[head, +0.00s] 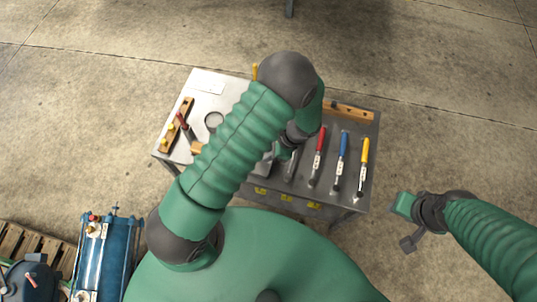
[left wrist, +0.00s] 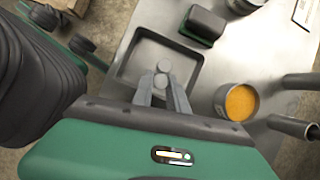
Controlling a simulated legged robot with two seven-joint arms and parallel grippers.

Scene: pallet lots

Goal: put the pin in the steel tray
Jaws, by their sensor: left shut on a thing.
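My left gripper (left wrist: 163,90) is shut on a small grey pin (left wrist: 162,72), whose round end shows between the fingertips in the left wrist view. The steel tray (left wrist: 127,62), shallow and square with a dark rim, lies beyond the fingertips there, and the pin appears over its near part. I cannot tell the pin's height above the tray floor. In the head view the left gripper (head: 286,152) is partly hidden by my arm, and the pin cannot be made out. My right gripper (head: 410,243) hangs off the bench to the right; its jaw opening is unclear.

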